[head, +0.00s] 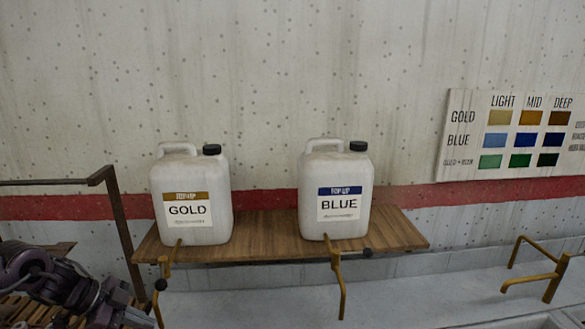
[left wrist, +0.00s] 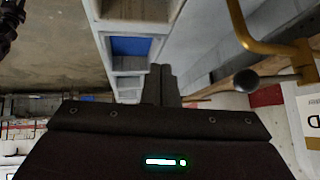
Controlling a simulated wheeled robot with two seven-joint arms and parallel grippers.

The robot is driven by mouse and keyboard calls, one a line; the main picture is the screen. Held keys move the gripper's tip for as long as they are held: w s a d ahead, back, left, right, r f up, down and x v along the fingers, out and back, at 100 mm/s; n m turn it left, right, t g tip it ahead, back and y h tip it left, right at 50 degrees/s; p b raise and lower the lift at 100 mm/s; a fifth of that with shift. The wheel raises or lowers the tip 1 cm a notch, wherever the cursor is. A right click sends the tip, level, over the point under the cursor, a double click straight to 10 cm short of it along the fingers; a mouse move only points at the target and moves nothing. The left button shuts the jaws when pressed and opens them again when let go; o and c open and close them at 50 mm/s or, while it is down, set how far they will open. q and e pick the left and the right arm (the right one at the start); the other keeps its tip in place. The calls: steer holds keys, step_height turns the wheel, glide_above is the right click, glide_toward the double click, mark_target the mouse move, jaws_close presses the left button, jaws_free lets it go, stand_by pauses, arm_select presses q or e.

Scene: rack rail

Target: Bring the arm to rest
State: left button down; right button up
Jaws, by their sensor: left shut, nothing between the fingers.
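My left arm comes in at the lower left of the head view, with my left gripper (head: 143,318) low by the bottom edge, left of and below the wooden shelf (head: 265,232). In the left wrist view the two dark fingers (left wrist: 160,84) are together, with nothing between them. A brass tap (left wrist: 270,45) with a dark round knob (left wrist: 246,82) is close to the right of the fingers, apart from them in the picture. My right gripper is not in view.
On the shelf stand a white GOLD jug (head: 190,200) and a white BLUE jug (head: 335,195), with brass taps below. A dark metal rail (head: 122,225) is near my arm. A colour chart (head: 515,135) hangs right. The wrist view shows a blue-bottomed compartment (left wrist: 130,47).

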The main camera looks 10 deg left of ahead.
arm_select(q)
steer(key=d+f+m+t, duration=0.1)
steer(key=d+f+t, duration=0.1)
steer(key=d+f, duration=0.8)
steer(key=s+d+n+t+y, duration=0.1)
steer(key=s+d+n+y, duration=0.15)
steer(key=d, duration=0.35)
steer(key=s+d+n+t+y, duration=0.1)
steer(key=d+n+y, duration=0.1)
steer(key=d+n, duration=0.35)
steer(key=s+n+g+y, duration=0.2)
steer(key=s+n+g, duration=0.25)
steer(key=s, duration=0.85)
step_height(320, 180, down, 33)
steer(key=s+g+b, duration=0.2)
steer(key=s+a+f+g+b, duration=0.1)
steer(key=s+a+f, duration=0.2)
steer(key=s+f, duration=1.5)
steer(key=shift+s+f+b, duration=0.35)
steer(key=shift+s+f, duration=0.05)
steer(key=shift+s, duration=0.3)
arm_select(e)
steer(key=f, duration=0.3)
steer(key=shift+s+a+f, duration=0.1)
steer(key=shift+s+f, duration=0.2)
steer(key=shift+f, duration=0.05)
